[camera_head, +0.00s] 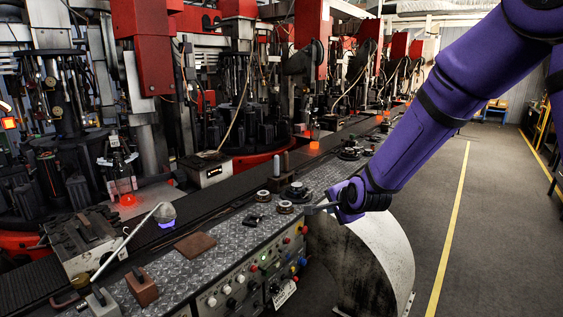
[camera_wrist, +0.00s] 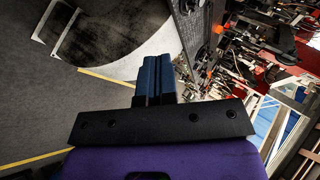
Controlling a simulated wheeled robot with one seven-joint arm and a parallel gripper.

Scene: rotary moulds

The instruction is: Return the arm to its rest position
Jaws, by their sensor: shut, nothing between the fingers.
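My purple arm (camera_head: 430,120) comes in from the upper right in the head view and reaches down to the left. My gripper (camera_head: 312,209) is at its end, beside the right edge of the machine's control panel and above a curved metal guard. In the wrist view my gripper (camera_wrist: 152,62) shows two blue fingers pressed together, with nothing between them. The fingers point toward the pale curved guard and the floor.
The metal worktop (camera_head: 220,238) holds a brown block (camera_head: 142,287), a brown pad (camera_head: 196,245) and small round parts. The control panel (camera_head: 262,270) and the curved guard (camera_head: 375,255) are close to my gripper. Clear grey floor (camera_head: 490,220) with yellow lines lies right.

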